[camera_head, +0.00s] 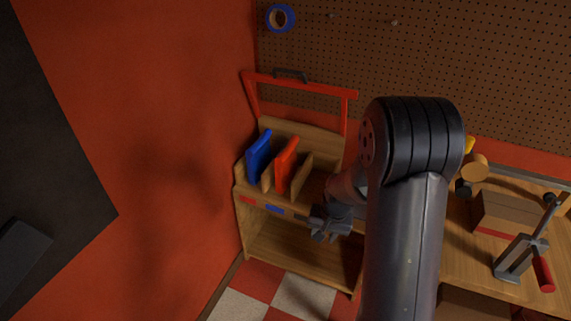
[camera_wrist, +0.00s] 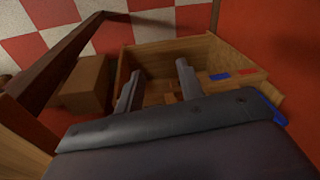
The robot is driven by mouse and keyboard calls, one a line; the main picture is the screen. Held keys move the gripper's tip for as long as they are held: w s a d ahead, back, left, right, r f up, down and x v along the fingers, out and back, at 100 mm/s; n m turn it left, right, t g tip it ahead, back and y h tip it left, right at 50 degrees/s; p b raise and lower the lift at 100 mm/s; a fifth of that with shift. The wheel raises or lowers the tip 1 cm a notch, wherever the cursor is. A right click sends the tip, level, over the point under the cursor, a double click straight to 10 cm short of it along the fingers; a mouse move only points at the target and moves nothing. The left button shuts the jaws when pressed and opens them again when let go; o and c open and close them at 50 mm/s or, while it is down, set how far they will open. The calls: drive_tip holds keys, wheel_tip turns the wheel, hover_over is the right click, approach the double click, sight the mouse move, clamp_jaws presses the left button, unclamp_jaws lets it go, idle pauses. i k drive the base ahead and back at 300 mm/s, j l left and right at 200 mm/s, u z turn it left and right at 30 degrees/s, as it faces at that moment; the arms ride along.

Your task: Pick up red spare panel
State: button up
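The red spare panel (camera_head: 286,165) stands tilted in a wooden slotted rack, between a blue panel (camera_head: 259,156) and a wooden divider (camera_head: 301,175). I cannot make out the red panel in the wrist view. My gripper (camera_head: 322,233) is to the right of and lower in the picture than the red panel, near the front edge of the wooden stand, and apart from the panel. In the wrist view my gripper (camera_wrist: 157,86) has its two fingers spread with a gap between them and nothing held.
The wooden stand (camera_head: 262,240) has a red frame (camera_head: 306,87) at its back and red and blue labels on its front edge. A red wall (camera_head: 170,150) rises close on the left. A workbench with a clamp (camera_head: 522,258) and a box (camera_head: 503,212) is at right.

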sight(286, 167)
drive_tip(key=i+j, duration=0.2)
drive_tip(key=i, duration=0.35)
drive_tip(key=i+j+z, duration=0.15)
drive_tip(key=i, duration=0.35)
drive_tip(key=i+j, duration=0.3)
drive_tip(key=i, duration=0.2)
drive_tip(key=i+l+z, duration=0.05)
